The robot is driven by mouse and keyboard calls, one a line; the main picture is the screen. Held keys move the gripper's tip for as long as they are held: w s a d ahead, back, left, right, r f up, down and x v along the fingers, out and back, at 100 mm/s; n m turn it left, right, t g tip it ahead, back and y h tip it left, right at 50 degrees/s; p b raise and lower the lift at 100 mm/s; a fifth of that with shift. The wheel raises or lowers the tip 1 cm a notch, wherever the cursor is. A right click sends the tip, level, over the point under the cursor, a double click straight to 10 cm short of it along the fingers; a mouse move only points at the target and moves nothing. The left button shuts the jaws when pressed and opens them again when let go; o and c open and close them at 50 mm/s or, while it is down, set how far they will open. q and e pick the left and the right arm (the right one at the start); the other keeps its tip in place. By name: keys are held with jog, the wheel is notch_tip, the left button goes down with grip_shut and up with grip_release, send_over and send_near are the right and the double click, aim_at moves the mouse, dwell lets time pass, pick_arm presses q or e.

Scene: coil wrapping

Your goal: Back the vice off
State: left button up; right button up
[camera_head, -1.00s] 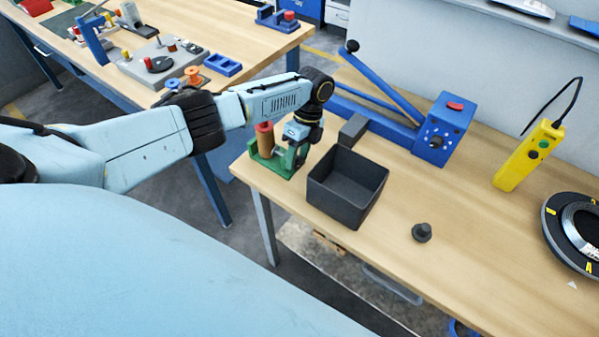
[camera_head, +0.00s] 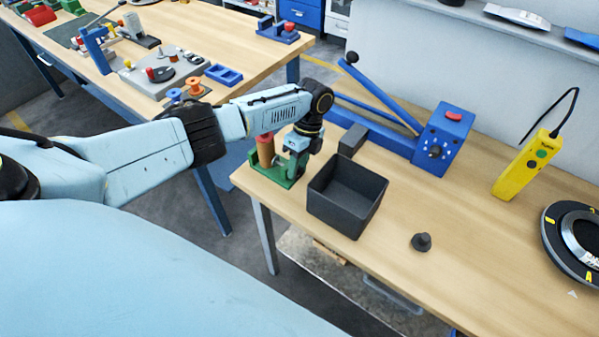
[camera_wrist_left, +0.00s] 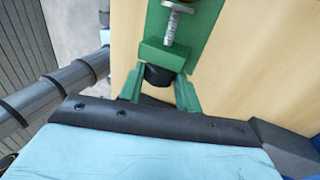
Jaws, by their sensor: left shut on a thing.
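The green vice (camera_head: 281,180) stands at the left end of the near workbench. A brown cylinder with a red top (camera_head: 267,150) stands upright at it. In the left wrist view the vice's green body (camera_wrist_left: 204,27) shows with a threaded metal screw (camera_wrist_left: 174,20) and a black knob (camera_wrist_left: 157,75) at its near end. My left gripper (camera_head: 298,165) is at the vice's right side in the head view. In the wrist view its two green fingers (camera_wrist_left: 158,86) are shut on the black knob, one on each side. The jaw faces are hidden. My right gripper is not in view.
An open dark bin (camera_head: 345,195) stands just right of the vice. Behind it is a blue lever device with a control box (camera_head: 443,140). A small dark knobbed piece (camera_head: 421,242), a yellow pendant (camera_head: 524,166) and a black ring (camera_head: 577,236) are further right. The bench front is clear.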

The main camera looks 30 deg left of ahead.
pick_arm(q)
jog(key=t+p, duration=0.1)
jog(key=p, duration=0.1)
jog(key=t+p, duration=0.1)
jog(key=p, duration=0.2)
jog(key=shift+s+r, duration=0.3)
jog(key=shift+s, duration=0.1)
jog(key=shift+f+t+p, duration=0.1)
jog(key=shift+t+p, duration=0.45)
jog(key=shift+t, duration=0.05)
jog(key=shift+f, duration=0.15)
jog(key=t+p, duration=0.2)
jog(key=p, duration=0.1)
jog(key=shift+s+a+h, duration=0.1)
jog(key=shift+s+h, duration=0.2)
jog(key=shift+s, duration=0.1)
jog(key=shift+t+p, duration=0.3)
jog(key=shift+t, duration=0.6)
